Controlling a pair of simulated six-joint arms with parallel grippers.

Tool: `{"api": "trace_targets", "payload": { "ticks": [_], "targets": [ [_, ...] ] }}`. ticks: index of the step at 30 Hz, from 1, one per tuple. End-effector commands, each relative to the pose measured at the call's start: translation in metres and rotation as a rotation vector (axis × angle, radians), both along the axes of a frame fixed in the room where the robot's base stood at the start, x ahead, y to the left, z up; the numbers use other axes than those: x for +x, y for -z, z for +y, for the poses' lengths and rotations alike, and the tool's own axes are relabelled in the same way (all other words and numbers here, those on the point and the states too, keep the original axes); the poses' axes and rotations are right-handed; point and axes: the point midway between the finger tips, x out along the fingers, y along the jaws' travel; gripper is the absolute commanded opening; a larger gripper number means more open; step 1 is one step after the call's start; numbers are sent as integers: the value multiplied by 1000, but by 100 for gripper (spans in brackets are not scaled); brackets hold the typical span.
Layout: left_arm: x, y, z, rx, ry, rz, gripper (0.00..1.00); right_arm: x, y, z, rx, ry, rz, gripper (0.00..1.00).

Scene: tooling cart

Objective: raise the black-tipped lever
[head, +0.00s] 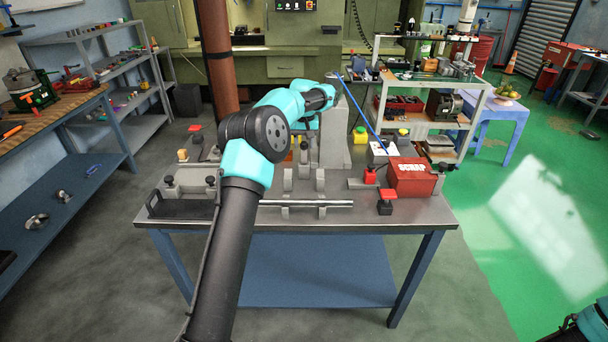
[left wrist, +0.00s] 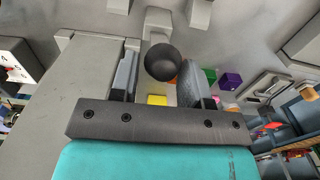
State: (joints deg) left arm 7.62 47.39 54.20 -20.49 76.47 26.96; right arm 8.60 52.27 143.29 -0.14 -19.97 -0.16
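The black-tipped lever shows in the left wrist view as a round black ball knob (left wrist: 162,62), with a grey bracket behind it. My left gripper (left wrist: 157,76) has its two grey fingers apart, one on each side of the knob. A narrow gap shows on the left of the knob; I cannot tell whether the right finger touches it. In the head view my left arm reaches over the bench to a tall grey post (head: 335,135), and its wrist hides the lever there. Only a piece of my right arm shows at the bottom right corner, without its gripper.
The steel cart top (head: 410,215) carries a red SCRAP box (head: 411,177), a red-topped block (head: 385,200), a long steel rod (head: 305,203) and a thin blue rod (head: 362,115) near the post. Yellow (left wrist: 157,100) and purple (left wrist: 230,81) blocks lie beyond the fingers.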

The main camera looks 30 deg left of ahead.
Motion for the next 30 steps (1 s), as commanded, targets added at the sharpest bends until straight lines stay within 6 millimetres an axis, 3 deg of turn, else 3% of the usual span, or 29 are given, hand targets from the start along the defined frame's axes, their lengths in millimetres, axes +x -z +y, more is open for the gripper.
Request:
{"api": "trace_targets", "payload": {
  "ticks": [6, 30],
  "targets": [
    [0, 0, 0, -1, 0, 1, 64, 0, 0, 0, 0, 0, 0, 43],
    [-17, -1, -10, -1, 1, 1, 64, 0, 0, 0, 0, 0, 0, 43]
  ]
}}
